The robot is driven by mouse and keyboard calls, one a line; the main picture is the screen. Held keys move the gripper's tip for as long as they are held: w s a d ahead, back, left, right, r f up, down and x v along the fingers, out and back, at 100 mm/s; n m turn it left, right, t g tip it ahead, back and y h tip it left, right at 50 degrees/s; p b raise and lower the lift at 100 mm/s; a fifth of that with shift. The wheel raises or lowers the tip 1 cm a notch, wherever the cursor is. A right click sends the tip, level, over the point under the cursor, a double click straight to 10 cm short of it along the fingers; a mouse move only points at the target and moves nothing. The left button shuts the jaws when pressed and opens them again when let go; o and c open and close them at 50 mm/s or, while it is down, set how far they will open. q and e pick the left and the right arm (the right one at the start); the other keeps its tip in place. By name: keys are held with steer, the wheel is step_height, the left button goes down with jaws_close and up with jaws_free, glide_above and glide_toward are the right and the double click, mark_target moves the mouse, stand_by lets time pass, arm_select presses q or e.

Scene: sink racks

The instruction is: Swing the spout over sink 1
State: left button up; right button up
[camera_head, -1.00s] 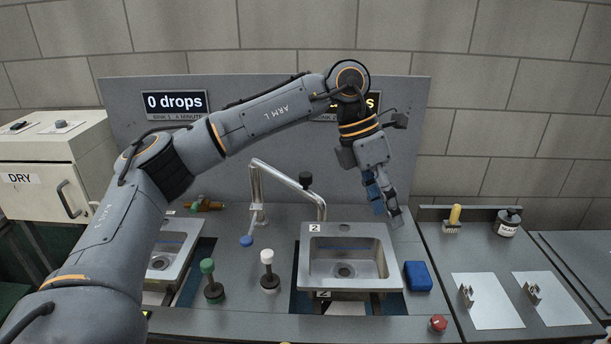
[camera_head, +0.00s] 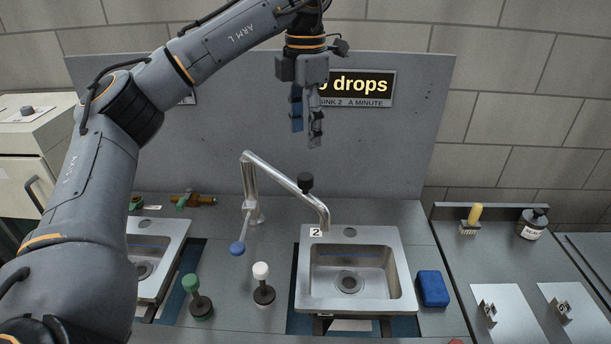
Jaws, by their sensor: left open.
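The metal spout (camera_head: 287,181) rises from its base between the two sinks and reaches right, its outlet over the back left corner of sink 2 (camera_head: 309,287). A black knob (camera_head: 306,182) stands on the spout's arm. A lever with a blue end (camera_head: 237,248) hangs at the spout's base. Sink 1 (camera_head: 173,262) is at the left, partly hidden behind my left arm. My left gripper (camera_head: 306,143) is open and empty, pointing down, above the spout in the picture and apart from it. My right gripper is not in view.
A green-topped knob (camera_head: 191,284) and a white-topped knob (camera_head: 261,270) stand at the front between the sinks. A blue sponge (camera_head: 433,289) lies right of sink 2. A brass fitting (camera_head: 193,199) lies behind sink 1. A grey panel (camera_head: 240,120) stands behind.

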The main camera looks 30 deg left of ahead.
arm_select(q)
glide_above(305, 176)
step_height(305, 176, down, 6)
steer(key=shift+s+r+b, duration=0.1)
steer(key=shift+b, duration=0.25)
step_height(305, 176, down, 5)
steer(key=shift+p, duration=0.55)
steer(key=shift+f, duration=0.55)
steer(key=shift+w, duration=0.2)
steer(key=c, duration=1)
jaws_close()
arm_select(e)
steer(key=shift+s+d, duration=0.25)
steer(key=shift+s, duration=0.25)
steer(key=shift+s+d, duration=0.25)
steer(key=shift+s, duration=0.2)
